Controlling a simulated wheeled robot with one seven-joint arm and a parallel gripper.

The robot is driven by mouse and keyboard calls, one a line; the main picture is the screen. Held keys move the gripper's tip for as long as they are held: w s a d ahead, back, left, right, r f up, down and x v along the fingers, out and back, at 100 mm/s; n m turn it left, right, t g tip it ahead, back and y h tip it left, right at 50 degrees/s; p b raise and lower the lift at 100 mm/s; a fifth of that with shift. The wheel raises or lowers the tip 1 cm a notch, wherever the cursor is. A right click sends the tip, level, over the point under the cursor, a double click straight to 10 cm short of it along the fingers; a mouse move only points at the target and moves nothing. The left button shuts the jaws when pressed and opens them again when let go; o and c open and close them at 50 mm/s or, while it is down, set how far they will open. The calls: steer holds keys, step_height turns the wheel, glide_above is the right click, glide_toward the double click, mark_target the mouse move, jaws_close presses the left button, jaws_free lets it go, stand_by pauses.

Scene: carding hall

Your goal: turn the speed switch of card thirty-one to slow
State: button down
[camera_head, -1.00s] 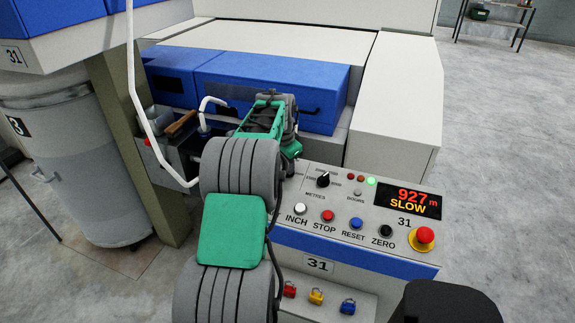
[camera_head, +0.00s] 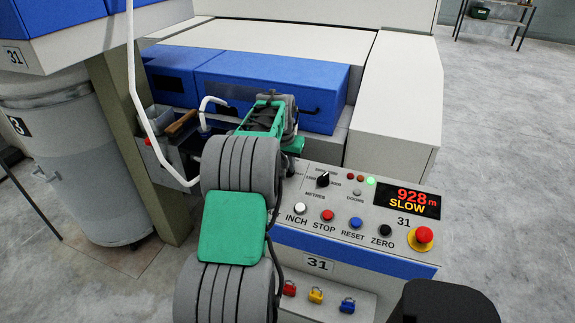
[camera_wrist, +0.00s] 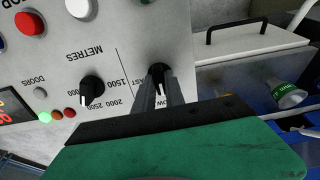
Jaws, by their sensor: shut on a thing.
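The control panel of card thirty-one (camera_head: 290,205) stands in front of the machine in the head view. Its display (camera_head: 412,201) reads 928 m and SLOW. The speed switch (camera_wrist: 157,72) is a black knob in the wrist view, beside partly covered lettering ending in AST and OW. My gripper (camera_wrist: 160,88) is shut on the speed switch, its two fingers on either side of it. The switch's white mark points down in the wrist view, toward the OW lettering. In the head view my arm hides the switch and the fingertips.
The metres knob (camera_wrist: 91,89) sits close beside my fingers. INCH (camera_head: 299,208), STOP (camera_head: 327,215), RESET (camera_head: 356,222) and ZERO (camera_head: 386,230) buttons line the panel, with a red emergency button (camera_head: 424,235) at right. Colored padlocks (camera_head: 316,295) hang below. Open floor lies right.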

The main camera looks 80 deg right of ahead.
mark_target(286, 181)
stand_by(0.3)
steer(key=c, duration=1.4)
jaws_free()
steer(key=b+v, duration=0.1)
steer(key=v, duration=0.6)
steer(key=shift+r, duration=0.35)
